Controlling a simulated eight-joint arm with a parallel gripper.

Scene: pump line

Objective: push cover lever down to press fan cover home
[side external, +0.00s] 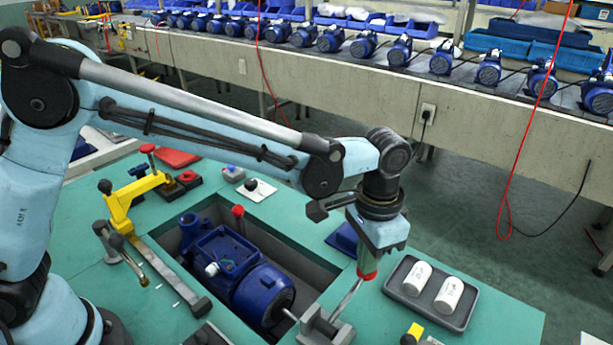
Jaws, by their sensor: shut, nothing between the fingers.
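The blue pump motor (225,262) lies in a recess in the green bench. Its rounded fan cover (264,295) is at the lower right end, facing a grey bracket (325,326). The cover lever (347,297) is a thin metal rod rising at a slant from this bracket to a red grip (367,274). My gripper (365,264) is shut and empty, pointing down at the red grip. It looks to be at or touching the grip; the exact contact is hidden. I cannot tell whether the cover is fully seated.
A grey tray (447,313) with two white cylinders sits right of the lever. A yellow clamp (130,197) and a grey lever (118,245) stand left of the recess. A red-topped post (238,215) rises beside the motor. A conveyor of motors runs behind.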

